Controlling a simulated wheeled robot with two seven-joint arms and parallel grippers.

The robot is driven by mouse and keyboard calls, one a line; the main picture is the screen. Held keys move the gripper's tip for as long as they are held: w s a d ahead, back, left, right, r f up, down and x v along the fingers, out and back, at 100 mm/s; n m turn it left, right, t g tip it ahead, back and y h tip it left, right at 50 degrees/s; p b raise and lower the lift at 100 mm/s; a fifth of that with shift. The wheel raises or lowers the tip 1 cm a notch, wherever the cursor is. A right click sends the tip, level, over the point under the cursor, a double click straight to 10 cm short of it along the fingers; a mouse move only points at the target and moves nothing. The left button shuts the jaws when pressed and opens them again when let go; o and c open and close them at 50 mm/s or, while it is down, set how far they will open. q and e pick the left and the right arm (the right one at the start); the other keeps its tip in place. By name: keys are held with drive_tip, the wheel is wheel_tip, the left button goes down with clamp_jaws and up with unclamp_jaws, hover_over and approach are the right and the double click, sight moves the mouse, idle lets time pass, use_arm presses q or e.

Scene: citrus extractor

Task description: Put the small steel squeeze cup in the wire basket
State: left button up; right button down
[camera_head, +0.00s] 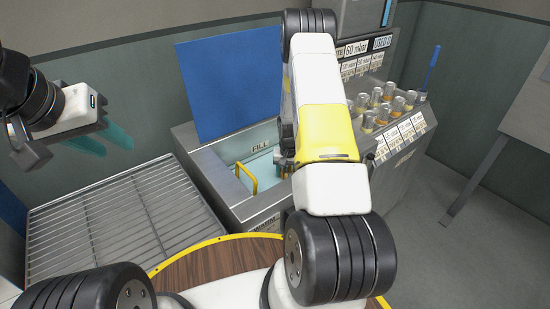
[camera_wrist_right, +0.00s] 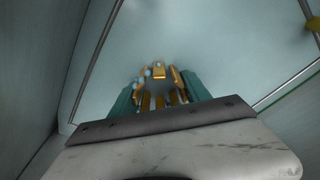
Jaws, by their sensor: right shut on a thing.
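My right gripper (camera_wrist_right: 160,92) points down into the pale blue well in the right wrist view. Its teal fingers are shut on a small shiny thing with gold and grey patches, which I take for the steel squeeze cup (camera_wrist_right: 160,73); its shape is hard to make out. Thin metal rods, apparently of the wire basket (camera_wrist_right: 97,58), run on both sides of it. In the head view my right arm hides the cup and most of that gripper. The yellow handle (camera_head: 247,179) stands in the well marked FILL. My left gripper (camera_head: 103,141) is open and empty, at the upper left.
A raised blue lid (camera_head: 232,85) stands behind the well. A slatted metal rack (camera_head: 120,226) lies to the left, clear on top. Several orange-and-silver capped cylinders (camera_head: 385,101) stand in a labelled rack on the right. A yellow-edged wooden round (camera_head: 205,262) is in front.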

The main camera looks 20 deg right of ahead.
drive_tip(key=shift+f, duration=0.7)
drive_tip(key=shift+c, duration=2.2)
unclamp_jaws()
wheel_tip(320, 180, up, 8)
drive_tip(key=shift+s+a+f, duration=0.15)
drive_tip(key=shift+s, duration=0.3)
